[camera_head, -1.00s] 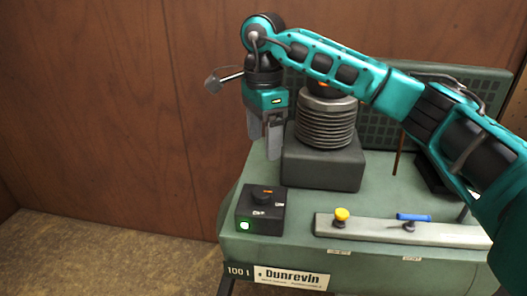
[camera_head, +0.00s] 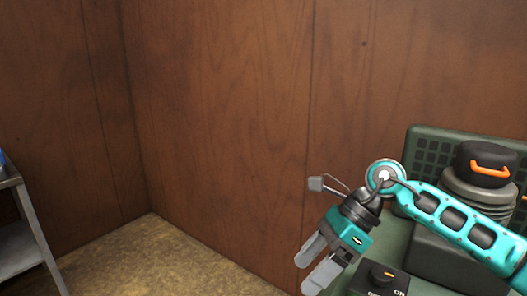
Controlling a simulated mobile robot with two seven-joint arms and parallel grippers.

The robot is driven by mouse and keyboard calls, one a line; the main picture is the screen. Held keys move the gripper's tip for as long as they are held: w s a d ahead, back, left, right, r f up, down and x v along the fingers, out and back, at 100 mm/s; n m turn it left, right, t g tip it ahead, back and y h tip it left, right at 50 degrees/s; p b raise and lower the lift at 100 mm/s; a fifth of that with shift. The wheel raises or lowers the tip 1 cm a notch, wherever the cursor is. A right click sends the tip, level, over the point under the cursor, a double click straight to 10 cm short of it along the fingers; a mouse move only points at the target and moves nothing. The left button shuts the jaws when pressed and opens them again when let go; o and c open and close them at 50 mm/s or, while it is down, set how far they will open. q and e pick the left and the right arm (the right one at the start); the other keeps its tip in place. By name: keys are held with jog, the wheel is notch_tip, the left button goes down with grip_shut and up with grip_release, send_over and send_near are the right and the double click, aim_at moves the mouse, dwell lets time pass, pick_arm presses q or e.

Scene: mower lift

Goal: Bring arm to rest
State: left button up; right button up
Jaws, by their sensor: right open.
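My right arm comes in from the right edge, teal and black, and reaches across the green machine (camera_head: 400,240). My right gripper (camera_head: 310,268) hangs at the machine's left side, tilted down to the left. Its two grey fingers are apart with nothing between them. It is just left of the black switch box (camera_head: 380,280), which the bottom edge cuts off. My left gripper is not in view.
A ribbed grey cylinder with a black cap and orange handle (camera_head: 488,167) stands on the machine behind my arm. A metal shelf (camera_head: 30,225) stands at the far left. Brown wood-panel walls (camera_head: 220,120) close the back. The floor (camera_head: 170,262) between is clear.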

jog(key=s+a+r+m+t+y, duration=0.3)
jog(key=s+a+m+y, duration=0.1)
jog(key=a+m+y, duration=0.7)
jog(key=w+d+f+m+t+h+p, duration=0.1)
jog(key=d+f+m+t+h, duration=0.6)
jog(key=m, duration=0.8)
jog(key=w+d+f+m+t+h, duration=0.1)
jog(key=d+f+m+t+h, duration=0.35)
jog(key=m+t, duration=0.7)
jog(key=s+d+f+m+g+h, duration=0.2)
jog(key=s+d+f+m+g, duration=0.2)
jog(key=s+f+m, duration=0.2)
jog(key=s+d+f+m+g+h, duration=0.3)
jog(key=s+f+m, duration=0.4)
jog(key=f, duration=0.4)
jog(key=shift+d+g+p, duration=0.3)
jog(key=shift+d+g, duration=0.45)
jog(key=shift+c, duration=0.4)
